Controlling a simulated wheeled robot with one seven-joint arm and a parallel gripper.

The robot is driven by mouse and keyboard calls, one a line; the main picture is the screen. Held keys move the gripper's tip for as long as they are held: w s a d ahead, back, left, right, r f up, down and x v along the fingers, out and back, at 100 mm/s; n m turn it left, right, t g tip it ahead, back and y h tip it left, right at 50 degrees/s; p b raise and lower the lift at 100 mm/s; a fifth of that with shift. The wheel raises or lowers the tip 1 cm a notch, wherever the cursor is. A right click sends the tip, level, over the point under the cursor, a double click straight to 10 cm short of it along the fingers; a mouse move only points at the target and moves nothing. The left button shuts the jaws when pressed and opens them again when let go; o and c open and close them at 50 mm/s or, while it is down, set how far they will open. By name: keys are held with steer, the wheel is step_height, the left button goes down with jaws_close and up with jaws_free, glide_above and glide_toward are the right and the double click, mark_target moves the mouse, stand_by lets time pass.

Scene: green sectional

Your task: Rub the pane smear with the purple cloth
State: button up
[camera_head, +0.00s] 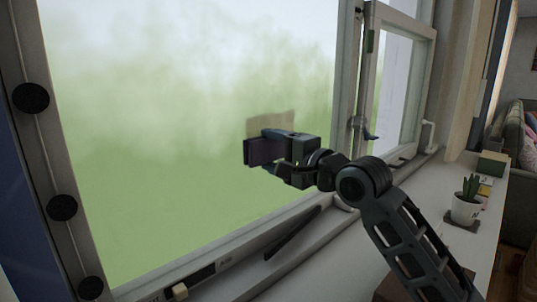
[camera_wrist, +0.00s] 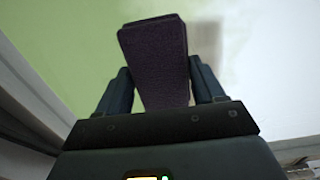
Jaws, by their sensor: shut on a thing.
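My gripper (camera_head: 262,149) is shut on the purple cloth (camera_head: 264,151), a flat folded pad held in front of the window pane (camera_head: 150,120). In the wrist view the cloth (camera_wrist: 158,62) stands between the two dark fingers. The smear (camera_head: 270,124) is a brownish, roughly square patch on the pane, just above and behind my gripper; its lower part is hidden. In the wrist view a faint brownish patch (camera_wrist: 205,42) shows just right of the cloth. I cannot tell whether the cloth touches the glass.
A potted cactus (camera_head: 467,201) stands on the white windowsill (camera_head: 340,250) at the right, with small boxes (camera_head: 490,165) behind it. An open window casement (camera_head: 400,80) is at the upper right. A dark strip (camera_head: 292,233) lies along the lower frame. A sofa (camera_head: 515,160) stands at far right.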

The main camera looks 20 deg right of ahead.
mark_target(255, 147)
steer(key=shift+w+d+b, duration=1.5)
steer(key=shift+w+d, duration=0.3)
steer(key=shift+d, duration=3.25)
steer(key=s+a+r+p, duration=0.1)
steer(key=s+a+p, duration=0.1)
steer(key=a+p, duration=0.5)
steer(key=shift+s+a+r+p, duration=0.25)
steer(key=shift+a+r+p, duration=0.05)
steer(key=shift+r+p, duration=0.1)
steer(key=shift+s+a+p, duration=0.3)
steer(key=shift+a+p, duration=0.3)
steer(key=shift+a, duration=0.15)
steer(key=shift+s+a+p, duration=0.25)
steer(key=shift+a+p, duration=0.3)
steer(key=shift+a, duration=0.15)
steer(key=shift+s+a, duration=0.3)
steer(key=shift+a, duration=0.7)
steer(key=shift+s+a, duration=0.25)
steer(key=shift+a, duration=0.75)
steer(key=shift+s+r, duration=0.1)
steer(key=shift+r, duration=0.7)
steer(key=shift+w+d+b, duration=0.55)
steer(key=shift+w+d, duration=0.25)
steer(key=shift+d, duration=1.65)
steer(key=shift+w+d+b, duration=0.55)
steer(key=shift+w+d, duration=0.25)
steer(key=shift+d, duration=1.6)
steer(key=shift+w+d+b, duration=0.55)
steer(key=shift+w+d, duration=0.25)
steer(key=shift+d, duration=1.65)
